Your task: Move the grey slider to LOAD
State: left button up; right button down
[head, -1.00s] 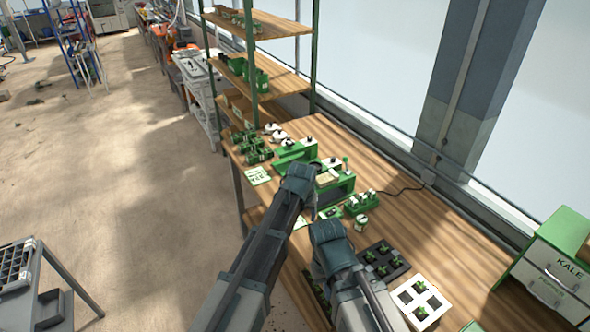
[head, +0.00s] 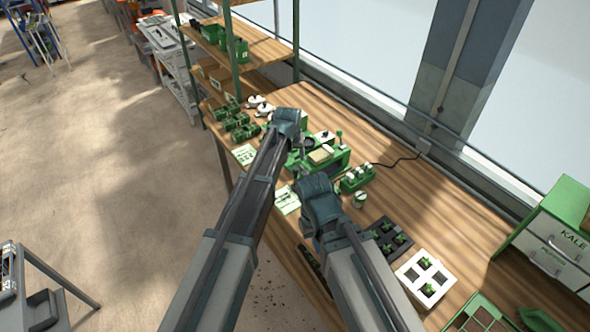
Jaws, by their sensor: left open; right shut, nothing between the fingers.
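The green tray seeder (head: 338,160) stands on the wooden bench, partly behind my arms. I cannot make out its grey slider or a LOAD mark at this size. My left gripper (head: 296,138) is over the seeder's far left part; its fingertips are mostly hidden by its wrist, and it is open. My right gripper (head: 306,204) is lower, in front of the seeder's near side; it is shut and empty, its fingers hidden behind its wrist. I cannot tell whether either gripper touches the seeder.
A green rack with white-topped bottles (head: 357,178) and a small jar (head: 359,200) stand right of the seeder. A dark seedling tray (head: 388,240) and a white tray (head: 402,270) lie nearer. A labelled card (head: 245,154) lies left. The bench's right middle is clear.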

aim_at(295, 169)
pick_arm(q)
jog(key=b+x, duration=1.1)
jog(key=x, duration=0.2)
jog(key=shift+r, duration=0.1)
jog(key=shift+c, duration=0.2)
grip_shut()
dwell(0.9)
